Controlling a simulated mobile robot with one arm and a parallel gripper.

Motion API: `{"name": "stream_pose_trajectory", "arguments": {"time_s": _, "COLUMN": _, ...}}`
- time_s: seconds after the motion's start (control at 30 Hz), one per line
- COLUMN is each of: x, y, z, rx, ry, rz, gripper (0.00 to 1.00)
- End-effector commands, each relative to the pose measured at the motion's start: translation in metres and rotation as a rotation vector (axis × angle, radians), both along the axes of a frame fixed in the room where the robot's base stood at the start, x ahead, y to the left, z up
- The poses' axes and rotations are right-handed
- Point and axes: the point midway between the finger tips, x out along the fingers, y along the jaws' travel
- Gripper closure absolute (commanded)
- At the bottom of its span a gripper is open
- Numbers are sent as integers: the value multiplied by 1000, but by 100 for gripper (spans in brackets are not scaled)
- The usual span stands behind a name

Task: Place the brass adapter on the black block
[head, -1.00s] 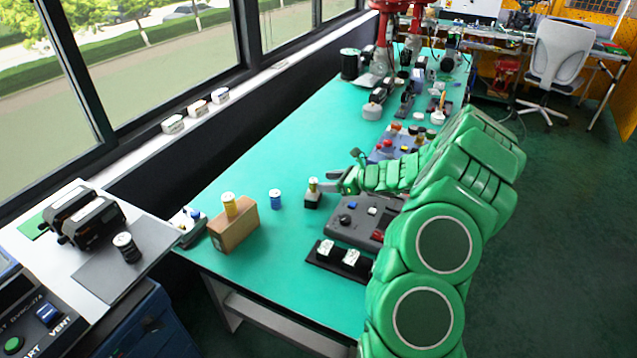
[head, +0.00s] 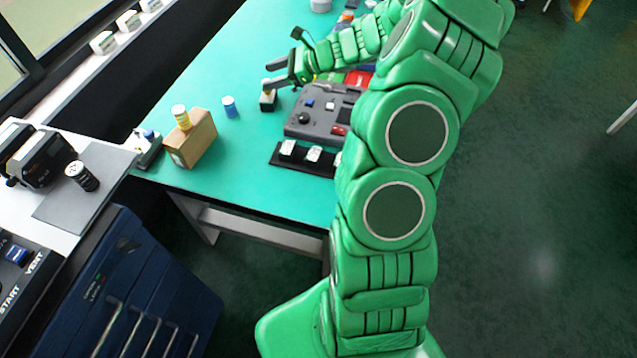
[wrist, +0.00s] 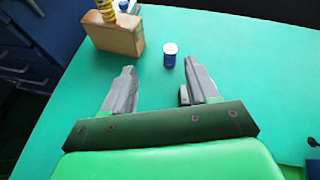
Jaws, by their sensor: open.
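The black block (head: 268,104) stands on the green table in the head view. A small brass-coloured piece, which looks like the brass adapter (head: 268,93), sits on top of it. Its upper part is hard to make out beside my fingers. My gripper (head: 274,74) is just above and behind the block in the head view. In the wrist view my gripper (wrist: 160,72) has its two grey fingers wide apart, with only bare table between them.
A blue cylinder (head: 229,106) stands left of the block. Beyond it is a cardboard box (head: 192,139) with a yellow-banded cylinder (head: 181,116) on top. A grey control panel (head: 322,110) and a black strip with white pieces (head: 301,160) lie right of the block.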

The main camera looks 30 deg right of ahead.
Motion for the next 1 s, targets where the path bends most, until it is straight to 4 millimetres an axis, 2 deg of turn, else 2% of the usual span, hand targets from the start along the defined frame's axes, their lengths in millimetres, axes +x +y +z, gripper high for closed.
{"name": "stream_pose_trajectory", "arguments": {"time_s": 0.03, "x": -7, "y": 19, "z": 12, "rx": -26, "ry": -22, "rz": 56, "gripper": 41}}
{"name": "stream_pose_trajectory", "arguments": {"time_s": 0.2, "x": -38, "y": 70, "z": 43, "rx": -117, "ry": -93, "rz": 238, "gripper": 41}}
{"name": "stream_pose_trajectory", "arguments": {"time_s": 0.5, "x": -105, "y": 139, "z": 82, "rx": -282, "ry": -209, "rz": 548, "gripper": 41}}
{"name": "stream_pose_trajectory", "arguments": {"time_s": 0.8, "x": -183, "y": 179, "z": 105, "rx": -451, "ry": -309, "rz": 842, "gripper": 41}}
{"name": "stream_pose_trajectory", "arguments": {"time_s": 1.0, "x": -235, "y": 191, "z": 113, "rx": -563, "ry": -363, "rz": 1030, "gripper": 41}}
